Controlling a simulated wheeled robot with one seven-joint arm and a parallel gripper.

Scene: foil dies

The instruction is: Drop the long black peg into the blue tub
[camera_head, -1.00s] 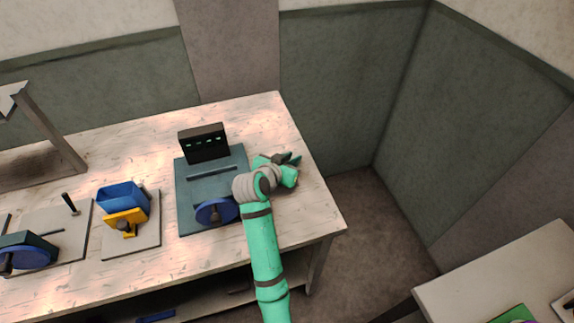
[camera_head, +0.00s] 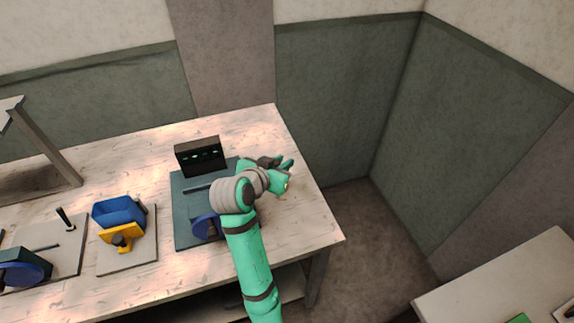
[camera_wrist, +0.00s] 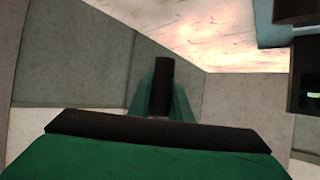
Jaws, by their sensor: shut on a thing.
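The blue tub (camera_head: 118,210) stands on the pale bench, on a light plate left of the grey-blue machine, with a yellow part (camera_head: 121,236) at its front. My gripper (camera_head: 280,173) is over the right part of the bench, well to the right of the tub. In the wrist view a dark, upright peg-like piece (camera_wrist: 162,85) shows against the green fingers, and my gripper is shut on it. Its lower end is hidden, and I cannot tell its full length. Another black peg (camera_head: 65,217) stands tilted on a plate left of the tub.
The grey-blue machine base (camera_head: 187,240) with a black display box (camera_head: 200,157) and a blue wheel (camera_head: 206,227) lies between my gripper and the tub. A wooden stand (camera_head: 48,150) is at far left. A second table (camera_head: 510,270) is at lower right.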

